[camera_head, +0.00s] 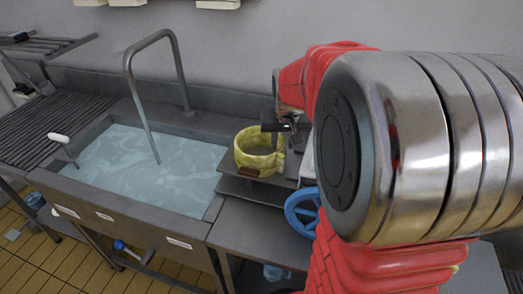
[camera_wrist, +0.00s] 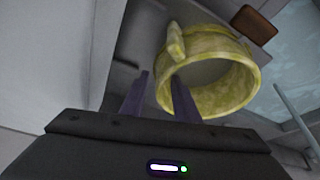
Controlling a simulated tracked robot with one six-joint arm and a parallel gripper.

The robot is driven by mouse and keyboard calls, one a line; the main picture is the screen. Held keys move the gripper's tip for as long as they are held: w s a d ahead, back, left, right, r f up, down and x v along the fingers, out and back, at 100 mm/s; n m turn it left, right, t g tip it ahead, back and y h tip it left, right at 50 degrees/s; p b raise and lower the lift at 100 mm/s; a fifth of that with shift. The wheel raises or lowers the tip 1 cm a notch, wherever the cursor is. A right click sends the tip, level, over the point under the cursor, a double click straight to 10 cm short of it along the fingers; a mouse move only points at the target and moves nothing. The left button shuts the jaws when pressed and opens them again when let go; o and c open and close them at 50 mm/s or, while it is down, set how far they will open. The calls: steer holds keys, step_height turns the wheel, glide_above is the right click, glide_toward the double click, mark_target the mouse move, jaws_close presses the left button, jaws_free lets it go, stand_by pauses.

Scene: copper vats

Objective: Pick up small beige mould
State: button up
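The small beige mould, a yellowish open ring with a tab on its rim, stands on a grey shelf beside the sink in the head view (camera_head: 257,160). In the wrist view it fills the upper middle (camera_wrist: 240,92), its opening facing the camera. My gripper (camera_wrist: 160,77) is open, its two dark fingers apart. In that view the mould's near left wall appears between the fingertips, with one finger outside and one overlapping the opening. I cannot tell whether they touch it. In the head view my gripper (camera_head: 284,124) is at the mould's upper right edge, partly hidden by my arm.
A sink of water (camera_head: 140,165) with a tall bent tap (camera_head: 150,100) lies left of the mould. A brown block (camera_wrist: 253,22) is close to the mould. A blue wheel-like object (camera_head: 302,210) is below right. The wall is close behind.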

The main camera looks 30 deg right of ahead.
steer(key=shift+c, duration=0.5)
jaws_close()
